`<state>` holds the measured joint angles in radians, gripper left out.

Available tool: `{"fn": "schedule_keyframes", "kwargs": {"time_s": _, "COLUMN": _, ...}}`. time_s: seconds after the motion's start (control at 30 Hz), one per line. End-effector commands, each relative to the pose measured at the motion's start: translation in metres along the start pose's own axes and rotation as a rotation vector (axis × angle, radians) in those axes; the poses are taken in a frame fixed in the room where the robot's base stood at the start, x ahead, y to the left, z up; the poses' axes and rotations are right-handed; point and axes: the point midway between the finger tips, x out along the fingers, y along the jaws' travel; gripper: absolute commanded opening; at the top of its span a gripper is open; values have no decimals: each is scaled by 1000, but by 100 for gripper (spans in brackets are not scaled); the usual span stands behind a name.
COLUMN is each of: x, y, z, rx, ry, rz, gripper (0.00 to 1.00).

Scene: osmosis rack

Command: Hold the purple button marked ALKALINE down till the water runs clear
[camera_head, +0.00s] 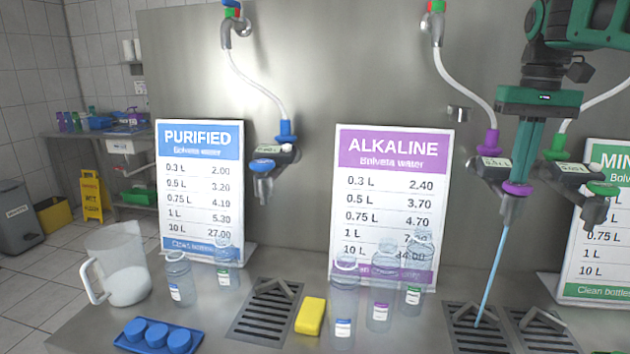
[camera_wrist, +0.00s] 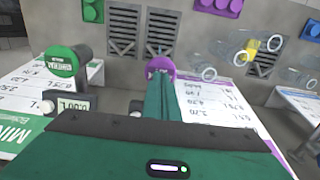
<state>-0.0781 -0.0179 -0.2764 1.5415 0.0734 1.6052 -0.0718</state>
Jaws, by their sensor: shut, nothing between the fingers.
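The purple button (camera_head: 516,189) is on the front of the tap under the purple hose fitting, right of the ALKALINE sign (camera_head: 345,205). My gripper (camera_head: 521,178) points down with its shut, empty fingers touching the button's top. In the wrist view the purple button (camera_wrist: 160,66) shows at the fingertips (camera_wrist: 160,78), partly covered by them. A thin pale-blue stream of water (camera_head: 492,270) runs from the tap's nozzle to the drain grate (camera_head: 465,338) below. The small display (camera_head: 494,162) beside the button is too small to read.
A tap with a green button (camera_head: 603,188) stands close on the right, one with a blue button (camera_head: 262,165) farther left. Clear bottles (camera_head: 381,300), a yellow sponge (camera_head: 310,316), a jug (camera_head: 118,265) and a blue tray of caps (camera_head: 158,338) occupy the counter.

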Motion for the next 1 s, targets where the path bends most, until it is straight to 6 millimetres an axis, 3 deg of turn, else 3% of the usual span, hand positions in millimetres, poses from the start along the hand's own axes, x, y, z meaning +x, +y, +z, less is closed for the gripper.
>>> {"fn": "schedule_keyframes", "kwargs": {"time_s": 0.33, "x": -2, "y": 0, "z": 0, "rx": 0, "ry": -1, "rz": 0, "gripper": 0}}
{"fn": "schedule_keyframes", "kwargs": {"time_s": 0.7, "x": -36, "y": 0, "z": 1, "rx": 0, "ry": 1, "rz": 4, "gripper": 0}}
{"fn": "schedule_keyframes", "kwargs": {"time_s": 1.0, "x": -41, "y": 0, "z": 2, "rx": 0, "ry": 0, "rz": 4, "gripper": 0}}
